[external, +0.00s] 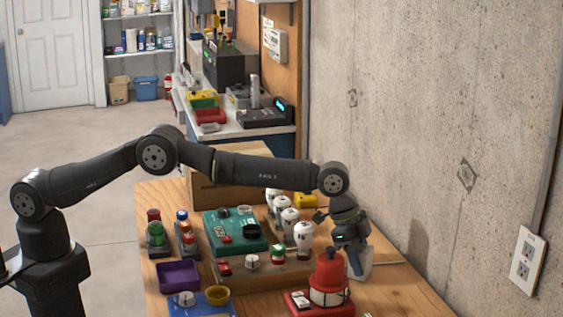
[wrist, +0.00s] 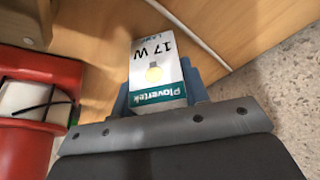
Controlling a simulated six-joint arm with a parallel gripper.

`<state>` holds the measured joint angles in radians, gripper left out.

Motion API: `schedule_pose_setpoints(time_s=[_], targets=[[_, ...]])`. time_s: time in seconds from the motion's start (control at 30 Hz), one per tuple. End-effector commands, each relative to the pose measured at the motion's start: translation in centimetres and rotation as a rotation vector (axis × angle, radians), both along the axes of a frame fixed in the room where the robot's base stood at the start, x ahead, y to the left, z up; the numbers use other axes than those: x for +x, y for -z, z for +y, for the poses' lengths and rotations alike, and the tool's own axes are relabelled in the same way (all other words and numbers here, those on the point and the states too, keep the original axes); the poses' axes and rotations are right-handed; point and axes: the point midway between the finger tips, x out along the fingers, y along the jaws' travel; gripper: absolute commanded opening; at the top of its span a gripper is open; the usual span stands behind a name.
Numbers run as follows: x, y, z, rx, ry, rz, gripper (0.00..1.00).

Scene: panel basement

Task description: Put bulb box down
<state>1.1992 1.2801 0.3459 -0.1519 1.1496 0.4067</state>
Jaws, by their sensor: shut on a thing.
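The bulb box (wrist: 157,65) is a small white and teal carton marked "17 W" with a bulb picture. In the wrist view it sits between the blue fingers of my gripper (wrist: 160,98), which is shut on it. In the external view my gripper (external: 355,262) points down at the right side of the wooden table (external: 385,293), near the concrete wall. The white box (external: 364,262) shows partly behind the fingers there. The box is at or close to the tabletop; I cannot tell whether it touches.
A red lamp device (external: 328,280) stands just left of my gripper. White fuses (external: 303,235), a teal case (external: 236,243), a purple tray (external: 178,276) and a blue board (external: 200,305) crowd the table's left and middle. Bare wood lies at the right front.

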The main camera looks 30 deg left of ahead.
Motion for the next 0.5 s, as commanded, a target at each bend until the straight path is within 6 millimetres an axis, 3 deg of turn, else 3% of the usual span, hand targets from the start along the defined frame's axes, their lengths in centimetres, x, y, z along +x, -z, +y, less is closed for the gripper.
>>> schedule_pose_setpoints(time_s=[0.2,0.23,0.3,0.33,0.5], targets=[[0.0,0.34,0.02,0.001,0.0,0.0,0.19],[0.0,0.33,0.01,0.001,0.0,0.0,0.45],[0.0,0.32,0.01,0.001,0.0,0.0,0.59],[0.0,0.32,0.01,0.001,0.0,0.0,0.63],[0.0,0.3,0.01,0.001,0.0,0.0,0.63]])
